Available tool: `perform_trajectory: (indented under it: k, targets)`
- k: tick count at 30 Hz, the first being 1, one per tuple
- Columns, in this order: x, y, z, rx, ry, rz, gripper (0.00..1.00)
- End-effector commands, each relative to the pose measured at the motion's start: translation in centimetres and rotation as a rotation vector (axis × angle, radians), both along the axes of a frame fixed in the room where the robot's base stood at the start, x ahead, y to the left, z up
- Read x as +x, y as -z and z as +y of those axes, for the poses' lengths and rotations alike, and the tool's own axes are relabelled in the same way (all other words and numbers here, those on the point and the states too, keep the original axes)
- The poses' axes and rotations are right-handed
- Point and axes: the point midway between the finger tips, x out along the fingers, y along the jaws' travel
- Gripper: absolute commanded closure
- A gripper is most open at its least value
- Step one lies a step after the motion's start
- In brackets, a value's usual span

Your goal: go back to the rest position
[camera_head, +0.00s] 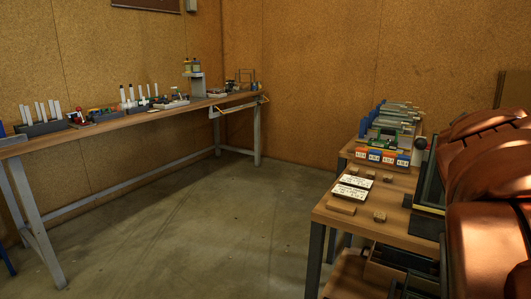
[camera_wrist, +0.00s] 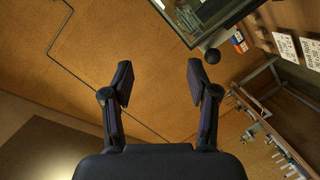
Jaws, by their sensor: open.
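My gripper (camera_wrist: 159,78) is open and empty in the wrist view, with its two dark fingers spread apart and nothing between them. The wrist view is tilted. Beyond the fingers is mostly brown wall. The dark-edged glass frame (camera_wrist: 188,30) shows at the top of the wrist view, apart from my fingers, with a dark round knob (camera_wrist: 212,56) near its corner. In the head view a dark frame edge (camera_head: 432,178) shows at the right, partly hidden behind my copper-coloured arm. My gripper is not seen in the head view.
A wooden table (camera_head: 335,212) at the right holds white cards (camera_head: 353,187), small wooden blocks and coloured bins (camera_head: 388,157). A long workbench (camera_head: 150,115) with several tools and white cylinders stands along the left wall. The concrete floor (camera_head: 200,220) between them is clear.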

Motion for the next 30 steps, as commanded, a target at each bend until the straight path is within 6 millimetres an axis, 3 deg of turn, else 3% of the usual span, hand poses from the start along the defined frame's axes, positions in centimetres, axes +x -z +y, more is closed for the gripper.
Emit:
perform_trajectory:
  k: [8,17,22,30]
  targets:
    - [-2.0,2.2,2.1,0.238,0.029,0.115,0.41]
    - [-6.5,6.4,7.6,0.539,0.066,0.327,0.41]
    - [-10.2,8.1,11.6,0.685,0.092,0.480,0.41]
    - [-17.7,8.9,18.3,0.867,0.136,0.756,0.41]
